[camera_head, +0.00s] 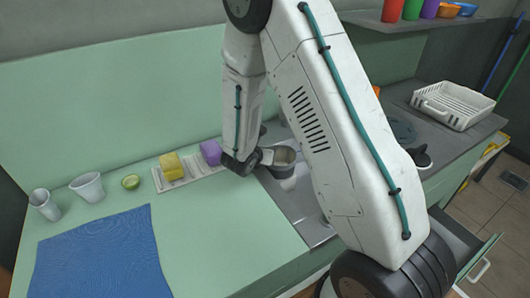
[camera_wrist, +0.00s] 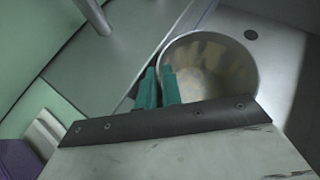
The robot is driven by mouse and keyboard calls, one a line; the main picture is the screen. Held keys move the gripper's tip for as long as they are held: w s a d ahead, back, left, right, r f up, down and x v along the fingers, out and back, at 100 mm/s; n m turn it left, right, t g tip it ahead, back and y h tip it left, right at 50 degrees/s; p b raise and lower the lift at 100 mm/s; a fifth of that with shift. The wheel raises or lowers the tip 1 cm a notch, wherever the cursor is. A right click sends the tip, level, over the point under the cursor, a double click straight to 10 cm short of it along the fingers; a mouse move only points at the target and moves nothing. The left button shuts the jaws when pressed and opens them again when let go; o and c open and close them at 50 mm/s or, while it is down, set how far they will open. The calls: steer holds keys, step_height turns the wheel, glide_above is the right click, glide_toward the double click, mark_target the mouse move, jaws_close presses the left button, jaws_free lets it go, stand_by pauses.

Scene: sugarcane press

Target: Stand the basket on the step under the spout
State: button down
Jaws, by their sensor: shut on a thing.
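My gripper (camera_wrist: 160,88) is shut on the near rim of a round, open, steel-coloured vessel (camera_wrist: 215,68); its teal fingers are close together. In the head view the vessel (camera_head: 281,159) shows just right of my wrist, over the metal counter section, partly hidden by my arm. I cannot tell whether it touches the surface. It may be the basket; a white slatted basket (camera_head: 455,104) also stands on the grey counter at the right. I cannot make out the step. A grey pipe (camera_wrist: 92,14) shows in the wrist view; I cannot tell if it is the spout.
Left of my wrist are a purple block (camera_head: 211,152), a yellow sponge (camera_head: 172,166), a cut lime (camera_head: 130,182) and two white cups (camera_head: 87,186). A blue cloth (camera_head: 100,255) covers the front left. A shelf with several coloured cups hangs at upper right. A drawer (camera_head: 470,262) stands open.

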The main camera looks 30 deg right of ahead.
steer(key=shift+f, duration=0.15)
steer(key=c, duration=1.8)
jaws_free()
